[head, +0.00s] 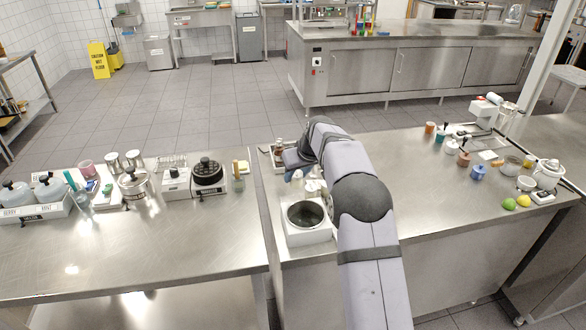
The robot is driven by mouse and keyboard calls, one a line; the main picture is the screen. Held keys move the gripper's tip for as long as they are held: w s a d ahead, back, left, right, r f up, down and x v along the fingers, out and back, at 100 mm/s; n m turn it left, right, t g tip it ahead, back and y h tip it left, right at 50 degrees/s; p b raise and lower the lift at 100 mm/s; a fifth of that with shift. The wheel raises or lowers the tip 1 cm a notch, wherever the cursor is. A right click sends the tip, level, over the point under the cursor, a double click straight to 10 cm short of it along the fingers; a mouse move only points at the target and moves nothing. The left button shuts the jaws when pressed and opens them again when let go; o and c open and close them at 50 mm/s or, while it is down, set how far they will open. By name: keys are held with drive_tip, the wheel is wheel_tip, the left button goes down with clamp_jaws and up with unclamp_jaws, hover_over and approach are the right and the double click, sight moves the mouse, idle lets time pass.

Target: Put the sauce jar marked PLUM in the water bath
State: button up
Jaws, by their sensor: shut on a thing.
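The water bath looks to be the white box (309,236) with a round dark opening, near the left edge of the right-hand counter. My gripper (298,176) is behind the bath and is mostly hidden by my own arm. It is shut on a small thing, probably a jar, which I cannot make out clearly. Small pale items (313,187) show just behind the bath; I cannot tell whether one of them is held. A low tray (264,153) with a jar (279,147) stands farther back. No PLUM label is readable.
A gap separates the left counter (150,255) from the right one. The right counter's middle front is clear.

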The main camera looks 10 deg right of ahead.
drive_tip(key=s+d+f, duration=0.1)
drive_tip(key=s, duration=0.7)
drive_tip(key=shift+s, duration=0.3)
drive_tip(key=shift+f, duration=0.15)
drive_tip(key=shift+f+b, duration=3.25)
drive_tip(key=shift+f, duration=0.7)
drive_tip(key=shift+f, duration=0.2)
drive_tip(key=o, duration=1.4)
drive_tip(key=shift+r, duration=0.15)
